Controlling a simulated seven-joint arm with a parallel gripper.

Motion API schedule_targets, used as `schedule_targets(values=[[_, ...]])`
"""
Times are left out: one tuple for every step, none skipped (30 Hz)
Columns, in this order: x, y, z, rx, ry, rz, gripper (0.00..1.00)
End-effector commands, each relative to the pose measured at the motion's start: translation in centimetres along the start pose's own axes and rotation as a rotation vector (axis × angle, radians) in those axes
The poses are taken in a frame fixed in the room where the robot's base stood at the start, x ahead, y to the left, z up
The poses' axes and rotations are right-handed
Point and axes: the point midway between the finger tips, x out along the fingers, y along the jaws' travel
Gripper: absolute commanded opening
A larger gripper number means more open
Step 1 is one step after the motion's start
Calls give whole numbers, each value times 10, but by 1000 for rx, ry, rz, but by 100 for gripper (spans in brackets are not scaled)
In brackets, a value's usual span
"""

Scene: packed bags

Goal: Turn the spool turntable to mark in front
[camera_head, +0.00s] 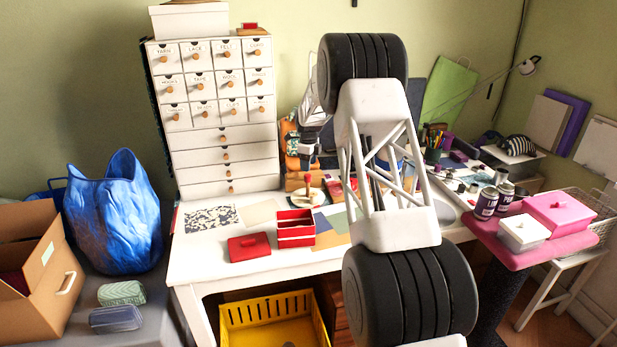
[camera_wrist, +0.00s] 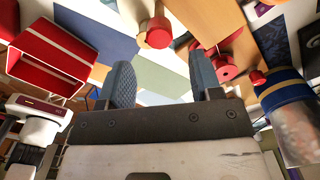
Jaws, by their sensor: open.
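The spool turntable (camera_head: 297,203) appears in the head view as a small pale round base at the back of the white table, with an upright wooden peg (camera_head: 307,181) on it. In the wrist view, a wooden post with a red end (camera_wrist: 158,33) and red spools (camera_wrist: 226,66) show beyond the fingers. My gripper (camera_wrist: 163,76) is open, with two dark ribbed fingers apart and nothing between them. In the head view my gripper (camera_head: 307,158) is above the turntable. I cannot make out the mark.
An open red box (camera_head: 295,240) and a red lidded box (camera_head: 249,246) stand in front of the turntable. A white drawer cabinet (camera_head: 225,140) stands behind left. Flat sheets (camera_head: 210,219) lie on the white table (camera_head: 205,262). My large arm links hide much of the table's right middle.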

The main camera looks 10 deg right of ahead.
Motion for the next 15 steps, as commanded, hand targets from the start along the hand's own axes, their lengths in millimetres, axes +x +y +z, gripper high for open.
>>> schedule_targets(values=[[7, 0, 0, 0, 1, 1, 59], [10, 0, 0, 0, 1, 2, 59], [15, 0, 0, 0, 2, 3, 59], [19, 0, 0, 0, 2, 3, 59], [23, 0, 0, 0, 2, 3, 59], [27, 0, 0, 0, 1, 2, 59], [31, 0, 0, 0, 1, 2, 59], [34, 0, 0, 0, 1, 1, 59], [38, 0, 0, 0, 1, 1, 59], [42, 0, 0, 0, 1, 1, 59], [45, 0, 0, 0, 1, 1, 59], [49, 0, 0, 0, 1, 2, 59], [51, 0, 0, 0, 1, 1, 59], [54, 0, 0, 0, 1, 1, 59], [56, 0, 0, 0, 0, 0, 59]])
